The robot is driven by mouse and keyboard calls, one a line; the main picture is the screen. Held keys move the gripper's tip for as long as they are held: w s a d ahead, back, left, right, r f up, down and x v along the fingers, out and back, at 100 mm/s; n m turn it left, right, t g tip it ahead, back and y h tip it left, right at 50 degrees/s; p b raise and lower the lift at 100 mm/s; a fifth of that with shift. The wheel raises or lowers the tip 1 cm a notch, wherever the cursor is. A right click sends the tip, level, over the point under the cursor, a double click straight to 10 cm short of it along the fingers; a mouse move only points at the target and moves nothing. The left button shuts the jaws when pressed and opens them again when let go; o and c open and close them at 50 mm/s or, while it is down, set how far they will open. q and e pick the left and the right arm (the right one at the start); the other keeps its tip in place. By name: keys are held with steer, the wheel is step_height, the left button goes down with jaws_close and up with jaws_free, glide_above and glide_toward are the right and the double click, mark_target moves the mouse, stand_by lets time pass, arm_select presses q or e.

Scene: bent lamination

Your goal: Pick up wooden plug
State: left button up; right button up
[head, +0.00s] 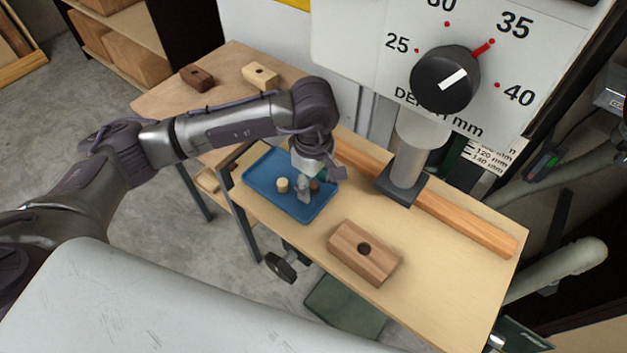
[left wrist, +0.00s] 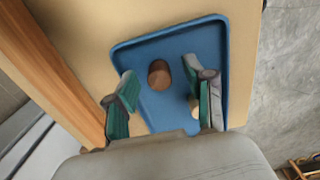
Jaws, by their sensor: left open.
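A blue tray (head: 262,179) lies on the workbench and holds two wooden plugs. The pale plug (head: 283,185) stands to the left of my left gripper (head: 306,190). The dark brown plug (head: 315,187) is partly hidden by that gripper. In the left wrist view, the dark brown plug (left wrist: 159,74) shows near the fingertips, in the gap between the open fingers of my left gripper (left wrist: 160,88). The pale plug (left wrist: 194,108) is mostly hidden behind the right finger there. The left gripper holds nothing and points down over the tray. My right gripper is not in view.
A wooden block with a dark hole (head: 363,253) lies on the bench to the right of the tray. A long wooden fence (head: 465,222) runs along the back, below a machine with a depth dial (head: 445,80). Two small blocks (head: 197,78) (head: 260,76) sit on the farther table.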

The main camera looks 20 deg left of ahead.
arm_select(q)
steer(key=shift+f, duration=0.2)
steer(key=c, duration=0.8)
steer(key=shift+c, duration=0.2)
